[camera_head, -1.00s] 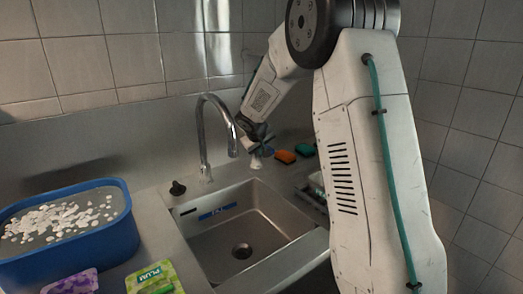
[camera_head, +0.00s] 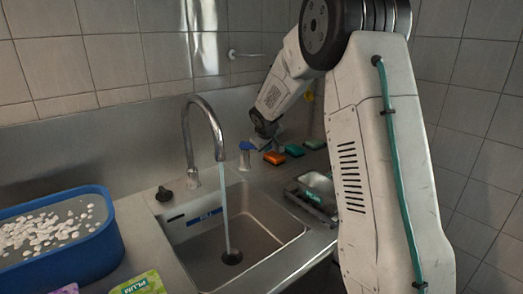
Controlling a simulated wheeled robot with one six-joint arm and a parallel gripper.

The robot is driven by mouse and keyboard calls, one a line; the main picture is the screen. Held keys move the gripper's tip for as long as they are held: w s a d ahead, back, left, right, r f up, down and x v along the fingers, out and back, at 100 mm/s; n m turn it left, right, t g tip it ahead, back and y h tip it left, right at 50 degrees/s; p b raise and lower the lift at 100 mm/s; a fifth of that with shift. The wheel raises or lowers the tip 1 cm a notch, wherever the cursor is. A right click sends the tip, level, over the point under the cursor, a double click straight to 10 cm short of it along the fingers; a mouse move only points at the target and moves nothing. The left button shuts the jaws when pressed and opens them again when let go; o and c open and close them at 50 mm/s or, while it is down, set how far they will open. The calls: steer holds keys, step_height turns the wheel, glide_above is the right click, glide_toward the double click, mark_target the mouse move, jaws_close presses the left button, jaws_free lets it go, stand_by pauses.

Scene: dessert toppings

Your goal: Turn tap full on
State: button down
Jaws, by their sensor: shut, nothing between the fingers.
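The curved metal tap (camera_head: 188,125) stands behind the sink (camera_head: 178,250). A stream of water (camera_head: 226,215) runs from its spout down to the drain. My gripper (camera_head: 267,143) is shut and empty, right of the spout and behind the sink. Its fingertips are small and dark here.
A small blue-topped item (camera_head: 245,155) stands just left of my gripper. Orange (camera_head: 275,158) and green (camera_head: 294,150) sponges lie to its right. A tray (camera_head: 300,200) is right of the sink. A blue tub (camera_head: 75,262) with white pieces and a green packet (camera_head: 140,284) are left.

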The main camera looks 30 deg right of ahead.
steer(key=shift+w+d, duration=0.6)
steer(key=shift+d, duration=0.3)
steer(key=shift+w+d, duration=0.55)
steer(key=shift+d, duration=0.4)
steer(key=shift+r, duration=0.15)
steer(key=shift+s+r, duration=0.1)
steer(key=shift+r, duration=0.15)
steer(key=s+d+r, duration=0.2)
steer(key=s+r, duration=0.3)
steer(key=r, duration=0.2)
steer(key=s+a+f+m+g+y, duration=0.1)
steer(key=s+a+f+m+g, duration=0.2)
steer(key=s, duration=0.5)
steer(key=s+a+r+y, duration=0.1)
steer(key=s+a, duration=0.7)
steer(key=s, duration=0.4)
steer(key=s+a+r+g+y, duration=0.1)
steer(key=s+a, duration=0.7)
steer(key=s, duration=0.5)
steer(key=s+a+r+y, duration=0.1)
steer(key=s+a+r, duration=0.1)
steer(key=s+a, duration=0.6)
steer(key=s, duration=0.4)
steer(key=shift+s+g, duration=0.35)
steer(key=shift+g, duration=0.05)
